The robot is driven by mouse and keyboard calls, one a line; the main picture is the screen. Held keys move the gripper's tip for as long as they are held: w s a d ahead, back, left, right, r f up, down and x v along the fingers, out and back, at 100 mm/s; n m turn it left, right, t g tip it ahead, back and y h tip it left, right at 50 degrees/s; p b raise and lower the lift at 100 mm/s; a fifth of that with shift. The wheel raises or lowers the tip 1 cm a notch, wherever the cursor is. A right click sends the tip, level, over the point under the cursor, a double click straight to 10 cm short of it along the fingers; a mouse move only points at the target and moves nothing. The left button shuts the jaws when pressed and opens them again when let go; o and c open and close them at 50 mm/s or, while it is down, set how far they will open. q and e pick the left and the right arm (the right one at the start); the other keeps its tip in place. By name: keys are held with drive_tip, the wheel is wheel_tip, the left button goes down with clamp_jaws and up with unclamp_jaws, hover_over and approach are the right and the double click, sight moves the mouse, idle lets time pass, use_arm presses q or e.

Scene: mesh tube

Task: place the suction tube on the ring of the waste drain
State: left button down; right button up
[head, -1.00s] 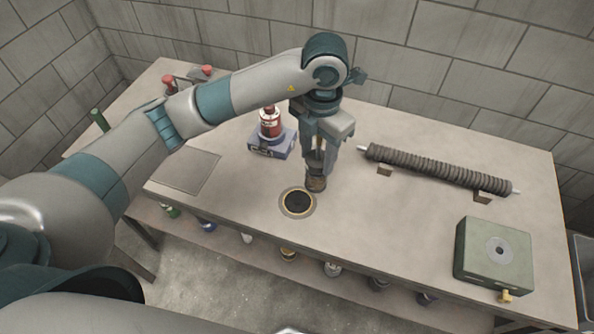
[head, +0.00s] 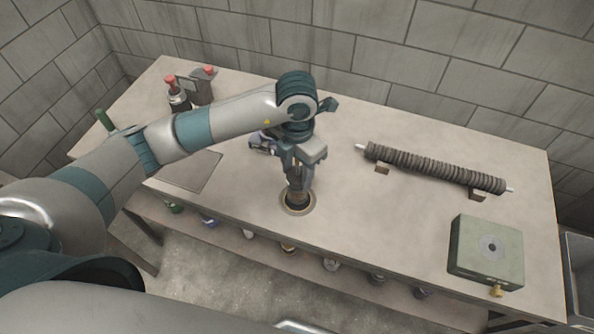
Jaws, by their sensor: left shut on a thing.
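The waste drain's ring (head: 284,203) is a tan rim set in the table top near the front edge, around a dark hole. My left gripper (head: 298,188) points down over it, shut on the suction tube (head: 298,197), a short brownish cylinder. The tube looks upright and covers most of the dark hole, with the rim showing around it. I cannot tell whether its lower end touches the ring or is just above it. My right gripper is not in view.
A long ribbed roll (head: 435,168) rests on two small blocks at the back right. A green box (head: 486,251) with a brass fitting stands front right. Red-topped bottles (head: 178,97) stand back left. A flat plate (head: 190,169) lies left. Bare table lies right of the drain.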

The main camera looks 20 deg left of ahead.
use_arm(q)
drive_tip(key=shift+f, duration=0.65)
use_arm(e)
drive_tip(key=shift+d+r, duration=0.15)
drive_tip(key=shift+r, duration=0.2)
use_arm(q)
drive_tip(key=shift+f, duration=0.15)
drive_tip(key=c, duration=1)
unclamp_jaws()
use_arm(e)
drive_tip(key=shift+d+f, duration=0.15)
